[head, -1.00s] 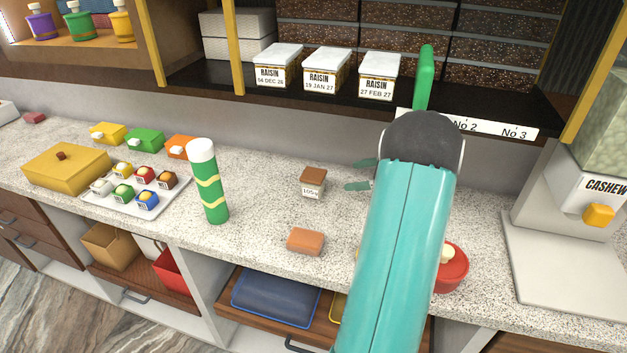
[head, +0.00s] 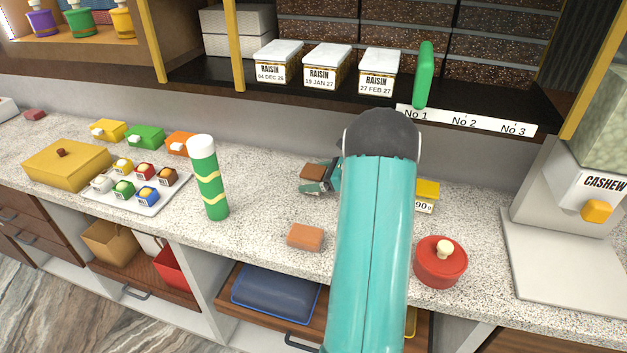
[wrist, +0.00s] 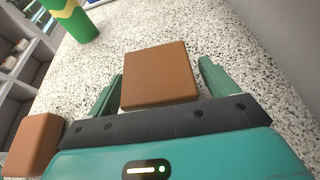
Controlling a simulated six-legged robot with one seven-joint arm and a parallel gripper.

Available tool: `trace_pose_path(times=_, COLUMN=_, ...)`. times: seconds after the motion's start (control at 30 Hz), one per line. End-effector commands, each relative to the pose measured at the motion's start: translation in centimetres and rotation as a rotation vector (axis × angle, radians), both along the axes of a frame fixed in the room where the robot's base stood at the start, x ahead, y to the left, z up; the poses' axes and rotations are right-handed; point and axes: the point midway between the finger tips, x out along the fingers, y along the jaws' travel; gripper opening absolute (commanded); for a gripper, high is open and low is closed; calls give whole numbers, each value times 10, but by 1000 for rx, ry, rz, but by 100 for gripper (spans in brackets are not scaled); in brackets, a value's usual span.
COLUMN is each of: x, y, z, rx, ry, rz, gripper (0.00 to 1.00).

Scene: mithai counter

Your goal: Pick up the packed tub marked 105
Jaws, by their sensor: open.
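The packed tub marked 105 (head: 312,171) stands on the speckled counter with a brown lid. My gripper (head: 318,187) is at the tub in the head view, in front of it and hiding most of its body and label. In the wrist view the brown lid (wrist: 158,75) lies between the two open green fingers (wrist: 160,88), with a finger on each side. The fingers are apart and not closed on it.
A green-striped cylinder (head: 208,180) stands to the left. A yellow-lidded tub marked 90 (head: 427,190) and a red lidded pot (head: 441,265) are to the right. The shelf (head: 230,85) overhangs behind.

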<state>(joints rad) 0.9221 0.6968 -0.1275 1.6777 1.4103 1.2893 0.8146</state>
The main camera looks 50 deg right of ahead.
Motion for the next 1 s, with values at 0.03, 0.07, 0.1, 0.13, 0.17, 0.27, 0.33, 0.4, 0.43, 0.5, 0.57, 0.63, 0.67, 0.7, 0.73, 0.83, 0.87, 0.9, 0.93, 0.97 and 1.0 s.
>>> trace_pose_path(times=0.03, x=1, y=0, z=-1, rx=-1, ry=1, rz=-1, gripper=85)
trace_pose_path(times=0.07, x=2, y=0, z=-1, rx=-2, ry=0, rz=-1, gripper=85)
trace_pose_path(times=0.1, x=2, y=0, z=-1, rx=-2, ry=-1, rz=-1, gripper=85)
trace_pose_path(times=0.13, x=1, y=0, z=0, rx=-2, ry=-1, rz=-1, gripper=85)
trace_pose_path(times=0.17, x=1, y=0, z=0, rx=-2, ry=-1, rz=-1, gripper=85)
trace_pose_path(times=0.27, x=1, y=0, z=0, rx=-1, ry=0, rz=-2, gripper=76)
trace_pose_path(times=0.33, x=1, y=0, z=0, rx=-1, ry=0, rz=-2, gripper=62)
trace_pose_path(times=0.4, x=1, y=0, z=0, rx=-1, ry=0, rz=-2, gripper=48)
trace_pose_path(times=0.43, x=1, y=0, z=0, rx=-1, ry=0, rz=-2, gripper=42)
trace_pose_path(times=0.5, x=1, y=0, z=0, rx=-1, ry=0, rz=-2, gripper=35)
trace_pose_path(times=0.57, x=1, y=0, z=0, rx=-1, ry=0, rz=-2, gripper=35)
trace_pose_path(times=0.63, x=1, y=0, z=0, rx=-2, ry=-1, rz=-1, gripper=35)
trace_pose_path(times=0.67, x=1, y=0, z=0, rx=-2, ry=-1, rz=-1, gripper=35)
trace_pose_path(times=0.7, x=1, y=0, z=0, rx=-2, ry=-1, rz=-1, gripper=35)
trace_pose_path(times=0.73, x=1, y=1, z=0, rx=-2, ry=-1, rz=-1, gripper=35)
trace_pose_path(times=0.83, x=1, y=2, z=3, rx=0, ry=0, rz=-1, gripper=35)
trace_pose_path(times=0.87, x=0, y=2, z=4, rx=0, ry=0, rz=-1, gripper=35)
trace_pose_path(times=0.9, x=0, y=3, z=7, rx=0, ry=-1, rz=-1, gripper=35)
trace_pose_path(times=0.93, x=-1, y=4, z=9, rx=-1, ry=-1, rz=-1, gripper=35)
trace_pose_path(times=0.97, x=-1, y=4, z=13, rx=-2, ry=-2, rz=0, gripper=35)
trace_pose_path(times=1.0, x=0, y=4, z=17, rx=-2, ry=-2, rz=0, gripper=35)
